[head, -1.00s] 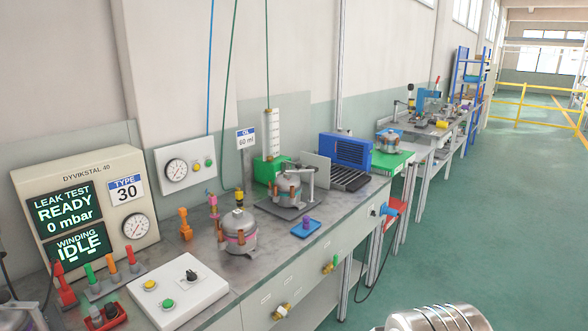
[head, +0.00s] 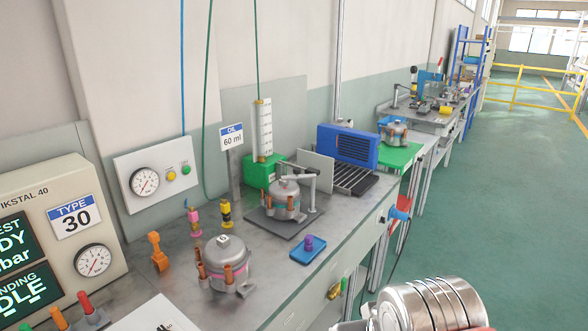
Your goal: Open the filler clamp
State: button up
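The oil filler (head: 264,140) stands against the wall, with a clear graduated column on a green base (head: 262,172) and a sign reading OIL 60 ml. In front of it, a grey compressor (head: 284,189) with copper stubs sits upright on a dark plate (head: 290,221). A grey clamp (head: 311,183) stands at the plate's right side. Its arm reaches left over the compressor's top and looks lowered; contact is too small to tell. A silver ribbed part of my arm shows at the bottom right; my gripper's fingers are not in view.
A second compressor (head: 225,262) stands nearer on the bench, with pink (head: 195,221) and yellow-black (head: 226,213) couplers behind it. A blue tray (head: 308,249) lies near the bench edge. A blue cooler (head: 347,145) stands beyond the filler. The green floor at right is clear.

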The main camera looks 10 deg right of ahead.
aim_at(296, 170)
jog(key=k, duration=1.25)
jog(key=z, duration=0.35)
jog(key=i, duration=2.2)
jog(key=u, duration=0.65)
